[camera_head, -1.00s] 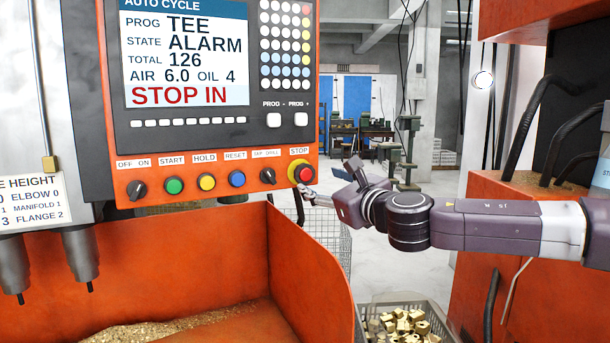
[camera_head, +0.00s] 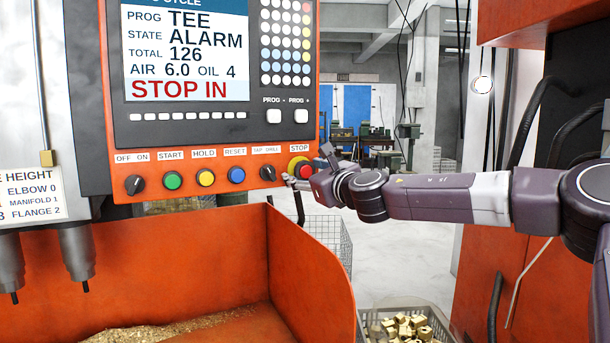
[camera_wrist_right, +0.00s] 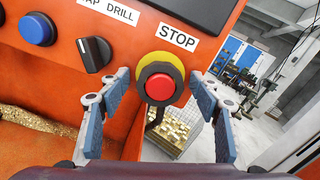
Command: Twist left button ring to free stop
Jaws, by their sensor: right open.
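The red stop button (camera_wrist_right: 159,87) sits in a dark ring on a yellow collar (camera_wrist_right: 160,63), under the STOP label, in the right wrist view. In the head view the yellow collar (camera_head: 297,161) shows at the panel's lower right corner, and my right gripper hides part of the button. My right gripper (camera_wrist_right: 155,92) is open, with one finger on each side of the button. It also shows in the head view (camera_head: 288,180), close in front of the button. Contact cannot be made out. The screen (camera_head: 187,52) reads ALARM and STOP IN. My left gripper is out of view.
A black selector knob (camera_wrist_right: 95,54) and a blue reset button (camera_wrist_right: 37,29) sit left of the stop button. Below the panel is an orange tray (camera_head: 310,270) with brass chips. A crate of brass parts (camera_head: 366,322) stands lower right.

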